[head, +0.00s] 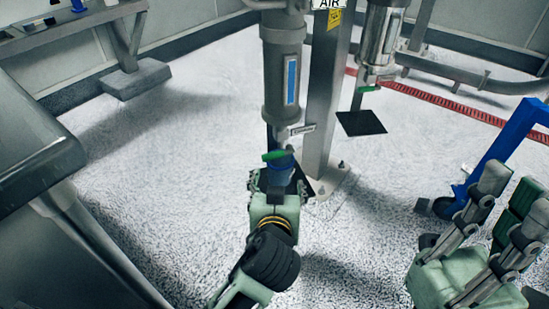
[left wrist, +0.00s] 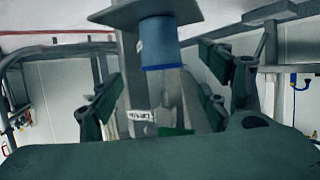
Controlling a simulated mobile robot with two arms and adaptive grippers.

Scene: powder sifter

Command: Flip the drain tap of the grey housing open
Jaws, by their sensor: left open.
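The grey housing (head: 283,85) hangs on a post in the head view, with a blue sight strip on its front. Its green drain tap handle (head: 275,155) lies roughly crosswise at the bottom, and shows green low in the left wrist view (left wrist: 176,131). My left gripper (head: 277,184) is open, just in front of and below the handle in the picture. Its fingers spread either side of the tap area in the wrist view (left wrist: 160,95). I cannot tell whether they touch the handle. My right gripper (head: 510,215) is open and empty at the lower right.
A white label (head: 302,129) sits beside the tap. A blue frame (head: 508,140) is at right, a dark bench (head: 35,150) at left.

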